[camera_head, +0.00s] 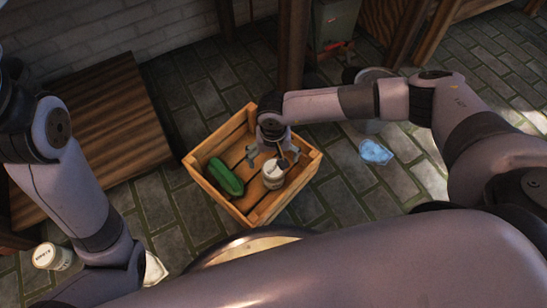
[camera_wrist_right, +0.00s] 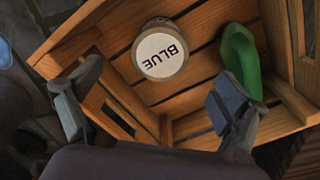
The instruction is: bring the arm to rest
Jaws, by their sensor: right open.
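My right gripper (camera_head: 271,156) is open and empty, above the wooden crate (camera_head: 225,203) on the stone floor. In the right wrist view its two fingers (camera_wrist_right: 155,106) are spread wide apart. A can (camera_head: 273,176) stands in the crate below the gripper, with a white top that reads BLUE in the right wrist view (camera_wrist_right: 160,56). The gripper appears apart from it. A green, cucumber-like object (camera_head: 224,177) lies in the crate to the left of the can. My left arm comes down the left side, but its gripper does not show.
A wooden platform (camera_head: 95,135) stands at the left. Another white-topped can (camera_head: 46,256) is at the lower left. A round, wood-rimmed object (camera_head: 235,246) is partly hidden by my body. A pale blue item (camera_head: 375,152) lies on the floor right of the crate. Wooden posts stand behind.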

